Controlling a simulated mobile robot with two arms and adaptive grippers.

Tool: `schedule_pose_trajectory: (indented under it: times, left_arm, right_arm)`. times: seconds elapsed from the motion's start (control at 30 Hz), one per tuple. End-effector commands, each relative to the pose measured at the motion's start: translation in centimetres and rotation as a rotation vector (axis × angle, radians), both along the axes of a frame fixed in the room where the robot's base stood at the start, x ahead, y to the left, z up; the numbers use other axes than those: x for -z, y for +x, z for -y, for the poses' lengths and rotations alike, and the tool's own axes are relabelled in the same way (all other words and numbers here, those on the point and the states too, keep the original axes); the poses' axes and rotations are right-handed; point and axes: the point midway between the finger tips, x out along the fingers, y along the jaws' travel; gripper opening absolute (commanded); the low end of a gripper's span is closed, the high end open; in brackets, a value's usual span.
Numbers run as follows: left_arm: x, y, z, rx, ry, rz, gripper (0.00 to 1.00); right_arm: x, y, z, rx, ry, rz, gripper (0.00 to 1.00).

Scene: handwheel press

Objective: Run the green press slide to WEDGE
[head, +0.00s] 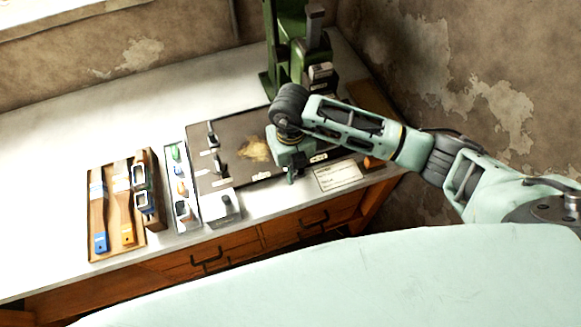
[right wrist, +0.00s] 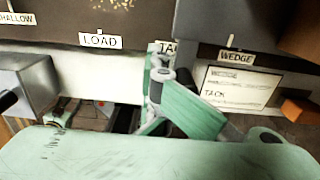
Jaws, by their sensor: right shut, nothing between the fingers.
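The green press (head: 290,45) stands at the back of the bench, and my right arm hides part of its lower front. A dark base board (head: 238,165) lies in front of it. In the right wrist view the front edge carries the labels LOAD (right wrist: 100,40) and WEDGE (right wrist: 236,56), with a partly hidden label between them. My right gripper (head: 291,176) points down at the board's front edge, shut and empty. Its green fingers (right wrist: 165,95) show below the hidden label, left of WEDGE. Contact cannot be told. The slide's position cannot be made out. My left gripper is out of view.
A tray with brushes (head: 90,212) and a narrow tray of small parts (head: 170,160) lie at the left. A grey box (head: 222,208) stands by the board's front left corner. A printed card (head: 339,175) is at the front edge, above wooden drawers (head: 210,255).

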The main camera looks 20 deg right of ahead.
Motion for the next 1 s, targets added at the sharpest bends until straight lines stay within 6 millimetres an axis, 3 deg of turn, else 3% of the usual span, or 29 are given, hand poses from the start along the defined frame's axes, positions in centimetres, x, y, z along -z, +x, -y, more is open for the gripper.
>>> schedule_pose_trajectory:
  times: [0.67, 1.0]
  left_arm:
    - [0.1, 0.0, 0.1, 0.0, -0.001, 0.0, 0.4]
    - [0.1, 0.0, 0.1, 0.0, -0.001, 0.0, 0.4]
  right_arm:
    - [0.0, 0.1, 2.2, 0.001, 0.0, -0.001, 0.0]
    - [0.0, 0.1, 2.2, 0.0, 0.001, 0.0, 0.0]
